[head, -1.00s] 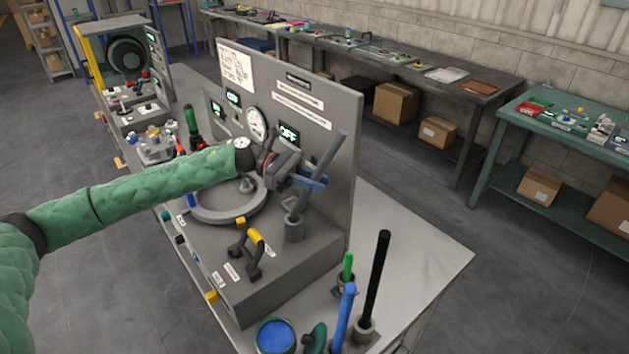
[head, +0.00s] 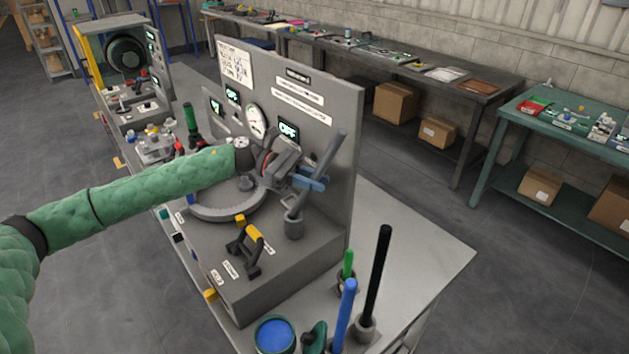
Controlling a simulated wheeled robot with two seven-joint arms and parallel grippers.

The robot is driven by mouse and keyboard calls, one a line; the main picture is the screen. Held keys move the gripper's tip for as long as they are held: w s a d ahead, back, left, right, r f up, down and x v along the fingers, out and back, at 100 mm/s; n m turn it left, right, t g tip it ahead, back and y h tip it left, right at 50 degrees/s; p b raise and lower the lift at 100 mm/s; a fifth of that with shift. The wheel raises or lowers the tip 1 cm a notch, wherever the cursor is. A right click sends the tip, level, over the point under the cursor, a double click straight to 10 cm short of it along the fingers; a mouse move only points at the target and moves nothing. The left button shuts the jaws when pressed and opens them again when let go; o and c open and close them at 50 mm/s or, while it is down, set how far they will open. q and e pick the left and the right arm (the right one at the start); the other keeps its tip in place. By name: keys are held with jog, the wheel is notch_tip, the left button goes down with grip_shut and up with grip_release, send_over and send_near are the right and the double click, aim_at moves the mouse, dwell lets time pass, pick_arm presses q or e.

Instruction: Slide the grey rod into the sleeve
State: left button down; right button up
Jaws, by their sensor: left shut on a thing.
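The grey rod (head: 329,157) is tilted, its top leaning right and its lower end at the mouth of the sleeve. The sleeve (head: 294,229) is a short grey upright cylinder on the front right of the grey console. I cannot tell whether the rod's tip is inside the sleeve or only over its rim. My left gripper (head: 309,182), with blue fingers, is shut on the rod around its middle, above the sleeve. My left arm comes in from the left across the console. My right gripper is not in view.
The console's upright panel (head: 335,105) stands close behind the rod. A grey ring (head: 226,214) and a yellow-topped handle (head: 246,248) are left of the sleeve. A black rod (head: 378,275) and a blue rod (head: 344,315) stand in front. The bench top (head: 415,245) at right is bare.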

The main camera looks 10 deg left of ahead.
pick_arm(q)
jog(key=shift+f+b, duration=1.25)
jog(key=shift+b, duration=0.3)
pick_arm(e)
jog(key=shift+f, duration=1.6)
pick_arm(q)
jog(key=c, duration=1.2)
grip_release()
jog(key=shift+c, duration=0.2)
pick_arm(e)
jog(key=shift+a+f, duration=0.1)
